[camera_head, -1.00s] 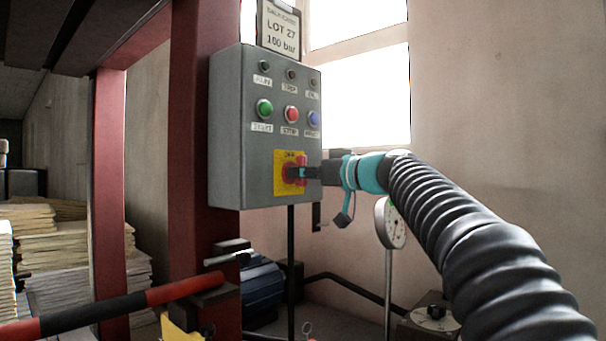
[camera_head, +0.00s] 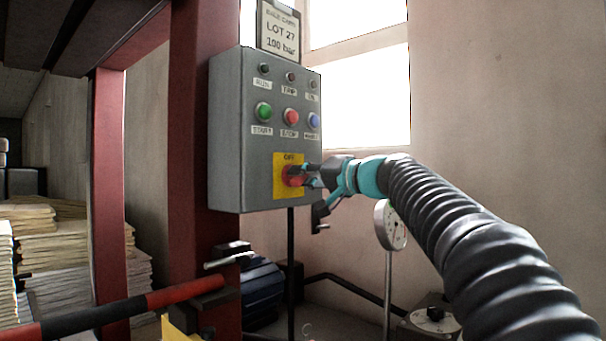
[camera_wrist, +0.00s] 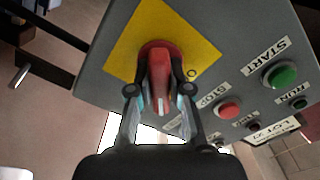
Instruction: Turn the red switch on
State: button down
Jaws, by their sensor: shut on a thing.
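The red switch (camera_head: 292,177) is a rotary handle on a yellow plate (camera_head: 279,190), low on the front of a grey control box. A label that seems to read "OFF" is above it. My gripper (camera_head: 305,176) reaches it from the right. In the wrist view, the red handle (camera_wrist: 160,78) stands between the two fingers of my gripper (camera_wrist: 160,90), which are shut on its sides. The yellow plate (camera_wrist: 196,55) looks tilted there, with a small round mark beside the handle. The fingers partly hide the handle in the head view.
The grey box (camera_head: 225,130) also carries a green START button (camera_head: 264,110), a red STOP button (camera_head: 290,116) and a blue button (camera_head: 313,120). A red post (camera_head: 190,130) stands left of it. A dial gauge (camera_head: 390,225) stands below my arm.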

jog(key=m+p, duration=0.1)
jog(key=m, duration=0.3)
jog(key=shift+r, duration=0.1)
jog(key=shift+m+p, duration=0.85)
jog(key=shift+m, duration=0.95)
jog(key=c, duration=1.1)
grip_release()
jog(key=shift+a, duration=0.1)
jog(key=v, duration=1.2)
jog(key=shift+s, duration=0.1)
